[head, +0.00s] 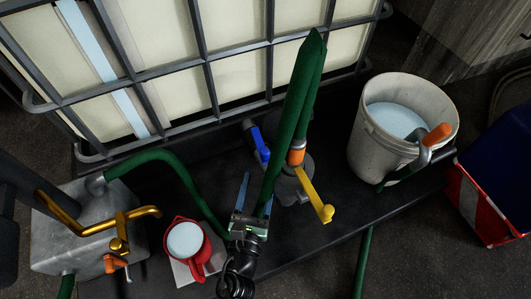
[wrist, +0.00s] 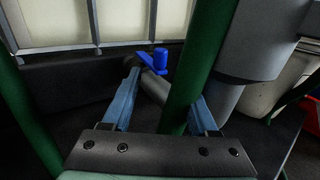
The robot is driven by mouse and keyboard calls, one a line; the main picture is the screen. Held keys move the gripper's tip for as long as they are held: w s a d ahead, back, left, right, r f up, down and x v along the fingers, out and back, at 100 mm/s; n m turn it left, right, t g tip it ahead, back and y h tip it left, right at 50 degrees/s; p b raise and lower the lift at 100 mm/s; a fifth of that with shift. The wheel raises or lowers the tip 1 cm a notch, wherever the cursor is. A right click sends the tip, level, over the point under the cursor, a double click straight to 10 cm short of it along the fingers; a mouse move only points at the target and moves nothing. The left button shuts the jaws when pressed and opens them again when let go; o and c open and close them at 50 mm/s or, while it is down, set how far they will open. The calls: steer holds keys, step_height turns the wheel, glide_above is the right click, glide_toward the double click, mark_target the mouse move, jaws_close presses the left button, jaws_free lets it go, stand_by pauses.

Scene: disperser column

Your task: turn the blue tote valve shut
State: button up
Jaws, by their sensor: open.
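The blue tote valve (head: 259,145) has a blue handle on a grey outlet pipe low at the front of the caged tote (head: 235,80). In the wrist view the blue handle (wrist: 155,63) shows ahead, beyond the fingertips and between them, with a raised knob at its right end. My gripper (head: 254,193) is open, with its two blue fingers apart, short of the valve. In the wrist view my gripper (wrist: 165,100) has a green hose (wrist: 195,85) crossing close to the right finger. I cannot tell whether they touch. The hose hides part of the pipe.
The green hose (head: 292,115) rises right of the valve. A grey pump with a yellow lever (head: 316,198) stands to the right. A white bucket (head: 370,145) holds pale liquid. A red jug (head: 207,259) and a metal box with brass pipework (head: 75,235) are left.

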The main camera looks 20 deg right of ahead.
mark_target(264, 159)
steer(key=b+x, duration=0.3)
steer(key=x, duration=0.5)
steer(key=shift+w+d, duration=0.15)
steer(key=shift+w, duration=0.15)
jaws_close()
stand_by(1.0)
